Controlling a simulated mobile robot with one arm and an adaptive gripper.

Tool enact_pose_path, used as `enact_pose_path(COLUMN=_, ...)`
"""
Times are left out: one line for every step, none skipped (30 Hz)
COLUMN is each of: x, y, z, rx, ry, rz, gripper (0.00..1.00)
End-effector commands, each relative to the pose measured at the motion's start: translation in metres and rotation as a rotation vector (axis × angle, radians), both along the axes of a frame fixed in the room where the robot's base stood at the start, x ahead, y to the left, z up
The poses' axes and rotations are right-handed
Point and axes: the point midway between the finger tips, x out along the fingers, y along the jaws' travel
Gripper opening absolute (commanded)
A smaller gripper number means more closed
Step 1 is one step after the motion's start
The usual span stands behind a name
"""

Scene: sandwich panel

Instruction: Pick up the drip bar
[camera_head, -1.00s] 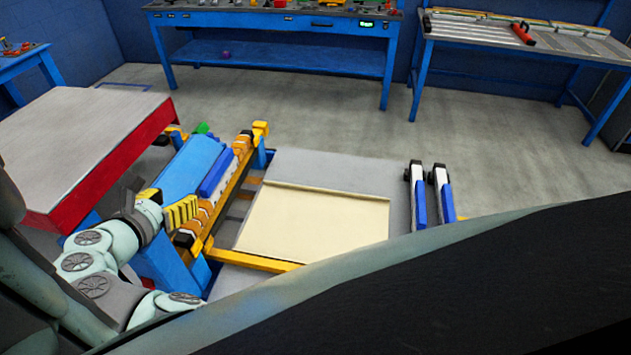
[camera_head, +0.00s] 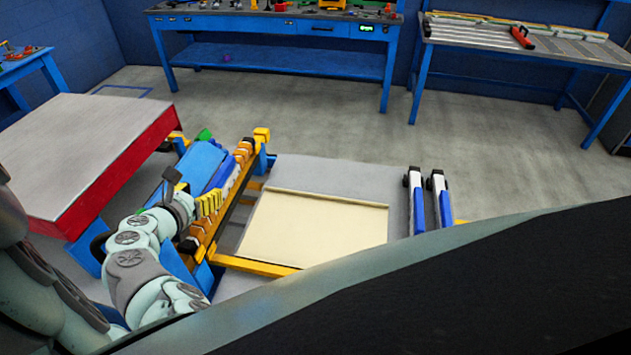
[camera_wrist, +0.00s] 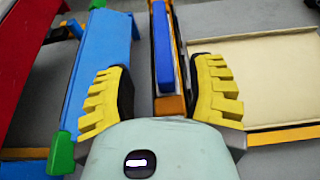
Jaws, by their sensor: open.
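My gripper (camera_wrist: 160,72) is open, its two yellow ribbed fingers spread wide and empty. In the head view, the yellow fingers (camera_head: 208,202) show beside the orange rail. A narrow dark blue bar (camera_wrist: 162,46), which may be the drip bar, lies lengthwise on the rail. In the wrist view it lies beyond the gripper, in line with the gap between the fingers, and neither finger touches it. It also shows in the head view (camera_head: 222,172), partly hidden behind the lighter blue panel.
The light blue panel (camera_wrist: 100,55) with green ends lies left of the rail. A cream sheet (camera_head: 310,228) lies to the right, with two blue-and-white rails (camera_head: 440,203) beyond. A red-sided table (camera_head: 130,165) stands at left. Workbenches line the back; grey floor between is clear.

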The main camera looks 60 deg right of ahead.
Motion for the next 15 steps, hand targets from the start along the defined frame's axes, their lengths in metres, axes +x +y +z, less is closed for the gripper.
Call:
enact_pose_path(x=-0.001, y=-0.006, z=0.000, rx=0.001, ry=0.001, rz=-0.010, gripper=0.55)
enact_pose_path(x=0.000, y=-0.008, z=0.000, rx=0.001, ry=0.000, rz=-0.010, gripper=0.55)
enact_pose_path(x=0.001, y=-0.010, z=-0.001, rx=0.003, ry=-0.002, rz=-0.007, gripper=0.55)
enact_pose_path(x=0.002, y=-0.013, z=-0.003, rx=0.003, ry=-0.001, rz=-0.006, gripper=0.55)
enact_pose_path(x=0.001, y=-0.015, z=-0.004, rx=0.002, ry=0.000, rz=-0.009, gripper=0.55)
enact_pose_path(x=0.001, y=-0.019, z=-0.006, rx=0.002, ry=0.001, rz=-0.011, gripper=0.55)
enact_pose_path(x=0.002, y=-0.021, z=-0.007, rx=0.002, ry=0.000, rz=-0.009, gripper=0.55)
enact_pose_path(x=0.003, y=-0.023, z=-0.008, rx=0.001, ry=0.000, rz=-0.007, gripper=0.55)
enact_pose_path(x=0.004, y=-0.026, z=-0.010, rx=0.002, ry=0.001, rz=-0.006, gripper=0.55)
enact_pose_path(x=0.005, y=-0.028, z=-0.012, rx=0.001, ry=0.001, rz=-0.009, gripper=0.55)
enact_pose_path(x=0.006, y=-0.031, z=-0.012, rx=0.000, ry=-0.001, rz=-0.009, gripper=0.55)
enact_pose_path(x=0.008, y=-0.033, z=-0.013, rx=-0.001, ry=-0.003, rz=-0.008, gripper=0.55)
enact_pose_path(x=0.009, y=-0.035, z=-0.013, rx=-0.001, ry=-0.003, rz=-0.007, gripper=0.55)
enact_pose_path(x=0.009, y=-0.037, z=-0.014, rx=0.000, ry=-0.002, rz=-0.005, gripper=0.55)
enact_pose_path(x=0.010, y=-0.039, z=-0.016, rx=0.000, ry=-0.001, rz=-0.006, gripper=0.55)
